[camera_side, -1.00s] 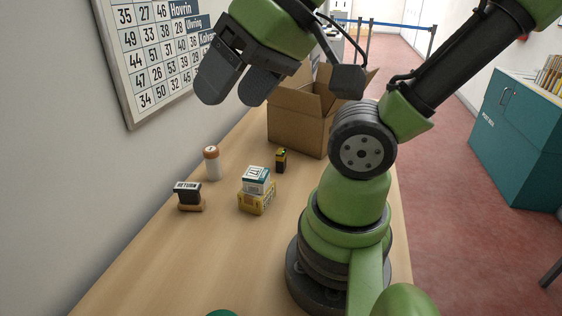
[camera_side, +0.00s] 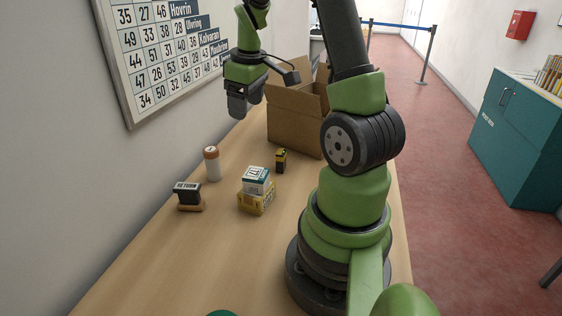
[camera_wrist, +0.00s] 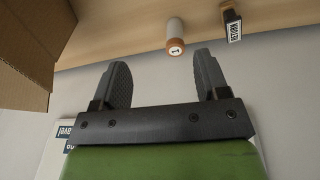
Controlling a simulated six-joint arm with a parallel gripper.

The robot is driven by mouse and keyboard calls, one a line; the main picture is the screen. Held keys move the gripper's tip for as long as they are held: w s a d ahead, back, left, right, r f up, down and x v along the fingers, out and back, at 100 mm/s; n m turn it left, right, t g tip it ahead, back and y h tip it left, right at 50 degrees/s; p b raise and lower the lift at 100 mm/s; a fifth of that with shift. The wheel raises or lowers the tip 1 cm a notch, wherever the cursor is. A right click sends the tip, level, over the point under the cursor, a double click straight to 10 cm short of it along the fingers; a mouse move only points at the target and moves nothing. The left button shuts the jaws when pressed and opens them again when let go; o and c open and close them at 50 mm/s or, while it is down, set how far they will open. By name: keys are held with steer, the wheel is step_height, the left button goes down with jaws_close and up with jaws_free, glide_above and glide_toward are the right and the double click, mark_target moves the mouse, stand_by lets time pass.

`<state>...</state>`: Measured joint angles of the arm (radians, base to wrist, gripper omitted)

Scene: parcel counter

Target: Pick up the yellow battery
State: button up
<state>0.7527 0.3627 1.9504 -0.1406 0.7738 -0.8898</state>
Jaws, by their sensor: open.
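The battery (camera_side: 281,160), small and upright with yellow and black parts, stands on the wooden counter in front of the cardboard box in the side view. I do not see it in the wrist view. My gripper (camera_side: 240,108) is in the air above the far left part of the counter, beyond and left of the battery, beside the cardboard box. In the wrist view my gripper (camera_wrist: 163,72) has its two fingers apart with nothing between them.
An open cardboard box (camera_side: 297,130) stands behind the battery. A white bottle with orange cap (camera_side: 212,165), a stamp (camera_side: 187,194) and a white carton (camera_side: 257,179) on a yellow box (camera_side: 256,202) stand nearer. The wall is left; the front counter (camera_side: 170,265) is bare.

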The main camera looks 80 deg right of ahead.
steer(key=n+g+y, duration=0.1)
steer(key=g, duration=0.1)
glide_above(282, 152)
steer(key=a, duration=0.1)
steer(key=f, duration=0.9)
steer(key=shift+w, duration=0.35)
steer(key=f, duration=0.4)
steer(key=shift+s+d+f, duration=0.15)
steer(key=shift+s+f, duration=0.05)
steer(key=f, duration=0.6)
steer(key=shift+s+d, duration=0.2)
steer(key=shift+d, duration=0.2)
steer(key=shift+r, duration=0.1)
steer(key=c, duration=1.1)
steer(key=shift+o, duration=0.2)
